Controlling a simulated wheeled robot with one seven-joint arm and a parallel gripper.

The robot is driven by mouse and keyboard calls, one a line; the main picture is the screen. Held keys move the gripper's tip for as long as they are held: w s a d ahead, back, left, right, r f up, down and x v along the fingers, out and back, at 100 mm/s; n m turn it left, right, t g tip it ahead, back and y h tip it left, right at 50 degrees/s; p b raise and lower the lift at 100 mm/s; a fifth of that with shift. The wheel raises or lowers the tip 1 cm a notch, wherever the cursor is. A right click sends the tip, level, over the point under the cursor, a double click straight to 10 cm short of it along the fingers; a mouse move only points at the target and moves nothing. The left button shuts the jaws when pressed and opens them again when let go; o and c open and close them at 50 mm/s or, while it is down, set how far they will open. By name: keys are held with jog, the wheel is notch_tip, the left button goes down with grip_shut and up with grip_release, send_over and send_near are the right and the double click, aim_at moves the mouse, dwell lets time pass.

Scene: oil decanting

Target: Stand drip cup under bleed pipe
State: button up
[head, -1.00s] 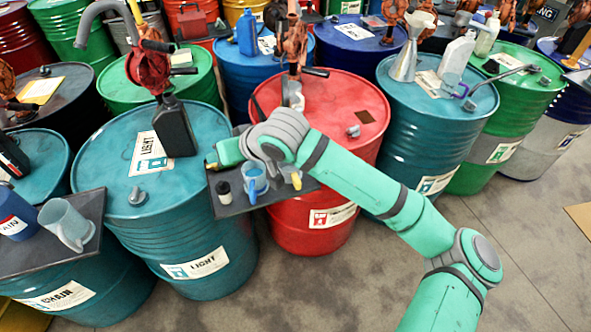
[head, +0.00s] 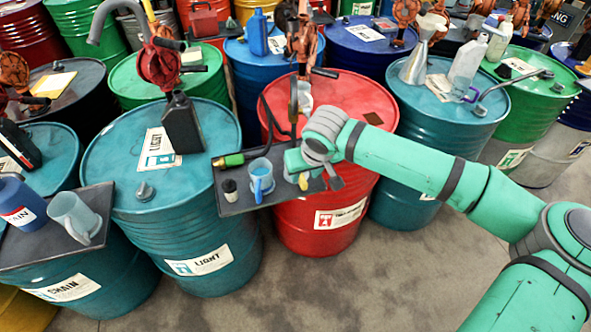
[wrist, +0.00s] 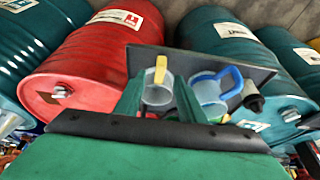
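A small clear cup with a yellow handle stands on the dark shelf at the red drum's front; its handle (head: 303,181) shows below my gripper (head: 298,164). In the wrist view the yellow-handled cup (wrist: 158,93) sits between the two green fingers of my gripper (wrist: 160,98). The fingers look open, one on each side; whether they touch it I cannot tell. A blue-handled cup (head: 261,180) stands left of it on the shelf and also shows in the wrist view (wrist: 210,95). I cannot clearly make out which pipe is the bleed pipe.
The shelf (head: 235,208) also carries a small black-capped bottle (head: 230,189) and a green nozzle (head: 229,160). A red pump stands on the red drum (head: 345,100) behind. A teal drum (head: 205,205) with a black jug (head: 183,124) is at left. Floor in front is clear.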

aim_at(302, 180)
jog(key=shift+w+f, duration=0.25)
jog(key=shift+f, duration=0.25)
jog(key=x, duration=0.4)
jog(key=shift+s+d+f, duration=0.2)
jog(key=shift+f, duration=0.1)
jog(key=shift+a, duration=0.2)
jog(key=shift+c, duration=0.9)
grip_shut()
jog(key=shift+w+a, duration=0.1)
jog(key=shift+a, duration=0.05)
